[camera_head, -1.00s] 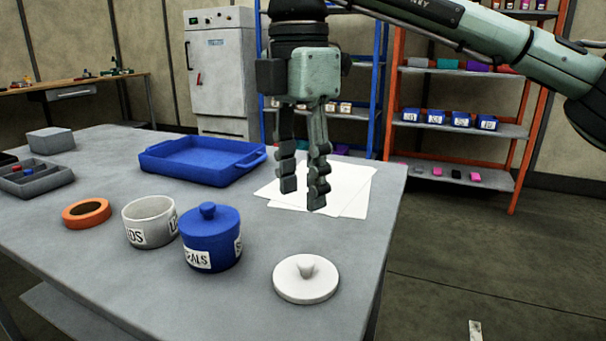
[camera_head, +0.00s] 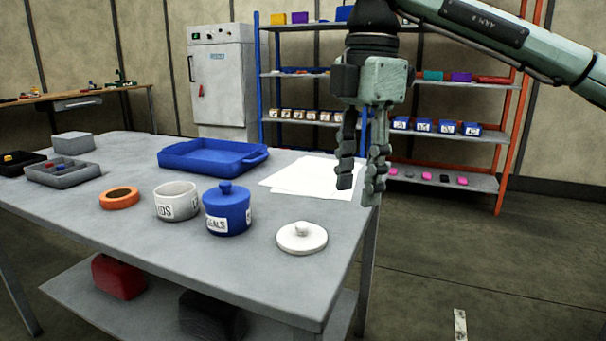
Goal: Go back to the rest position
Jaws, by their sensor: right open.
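My right gripper (camera_head: 358,193) hangs with its fingers pointing down, at the right edge of the grey table (camera_head: 110,218). Its fingers are apart with nothing between them. It is in front of white paper sheets (camera_head: 300,176) on the table. My left gripper is not in view. A white lid (camera_head: 302,238) with a knob lies on the table near the front right edge. A blue lidded pot (camera_head: 227,212) with a label stands left of it. An open white labelled pot (camera_head: 177,201) stands beside the blue pot.
An orange ring (camera_head: 119,198), a blue tray (camera_head: 212,158) and a grey compartment box (camera_head: 65,172) are on the table. A red object (camera_head: 118,277) sits on the shelf below. Storage racks (camera_head: 450,155) stand behind. The floor (camera_head: 450,260) to the right is mostly clear.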

